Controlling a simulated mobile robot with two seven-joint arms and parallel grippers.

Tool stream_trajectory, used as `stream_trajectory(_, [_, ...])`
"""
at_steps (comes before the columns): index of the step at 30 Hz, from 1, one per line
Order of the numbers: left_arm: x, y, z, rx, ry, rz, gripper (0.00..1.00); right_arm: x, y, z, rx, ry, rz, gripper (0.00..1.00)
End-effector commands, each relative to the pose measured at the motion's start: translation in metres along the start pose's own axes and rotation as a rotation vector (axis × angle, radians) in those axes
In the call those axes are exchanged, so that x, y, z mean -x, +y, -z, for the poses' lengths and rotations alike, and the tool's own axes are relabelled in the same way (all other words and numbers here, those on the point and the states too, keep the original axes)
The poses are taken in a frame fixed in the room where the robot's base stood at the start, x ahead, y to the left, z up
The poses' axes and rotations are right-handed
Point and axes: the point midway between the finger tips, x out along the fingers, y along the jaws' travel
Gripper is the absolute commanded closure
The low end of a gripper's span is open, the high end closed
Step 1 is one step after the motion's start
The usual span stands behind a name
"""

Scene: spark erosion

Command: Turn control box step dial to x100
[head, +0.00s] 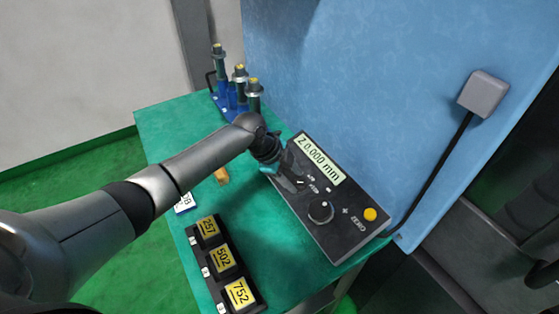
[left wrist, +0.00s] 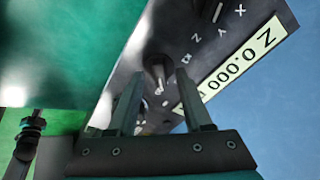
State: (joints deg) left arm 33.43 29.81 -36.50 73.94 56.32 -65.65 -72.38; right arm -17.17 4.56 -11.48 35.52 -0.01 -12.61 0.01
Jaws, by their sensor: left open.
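The black control box (head: 343,232) lies on the green table with its display (head: 319,160) reading Z 0.000 mm. My left gripper (head: 287,184) is over the box's left part in the head view and covers some of its face. In the left wrist view, my left gripper (left wrist: 159,76) is open, with a black knob (left wrist: 156,70) showing between its fingertips; small marks beside it are too blurred to read. I cannot tell whether the fingers touch the knob. Another switch (left wrist: 218,11) is near the letters X, Y, Z. My right gripper is not in view.
A large round knob (head: 321,210) and a yellow button (head: 370,214) are on the box's right part. A black rack (head: 229,278) with yellow number labels stands in front. Blue holders (head: 229,103) with tools stand behind. A blue wall (head: 390,90) rises behind the box.

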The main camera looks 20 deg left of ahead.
Motion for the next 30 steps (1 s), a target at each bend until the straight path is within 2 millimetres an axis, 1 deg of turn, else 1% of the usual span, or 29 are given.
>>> stream_trajectory(8, [0.05,0.0,-0.001,-0.002,-0.003,0.001,0.5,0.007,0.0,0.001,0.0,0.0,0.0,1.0])
stream_trajectory(15, [0.101,0.0,-0.001,-0.002,-0.004,0.001,0.5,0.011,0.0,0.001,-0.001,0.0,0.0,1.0])
stream_trajectory(18, [0.119,0.0,-0.001,-0.001,-0.004,0.0,0.5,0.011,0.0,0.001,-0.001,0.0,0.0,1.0])
stream_trajectory(21, [0.132,0.0,-0.001,-0.001,-0.004,-0.001,0.5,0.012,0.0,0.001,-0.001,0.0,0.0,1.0])
stream_trajectory(24, [0.139,0.001,0.0,0.0,-0.002,-0.002,0.5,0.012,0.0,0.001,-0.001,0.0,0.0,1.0])
stream_trajectory(30, [0.143,0.001,0.0,0.0,-0.002,-0.002,0.5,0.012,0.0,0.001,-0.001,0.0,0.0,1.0])
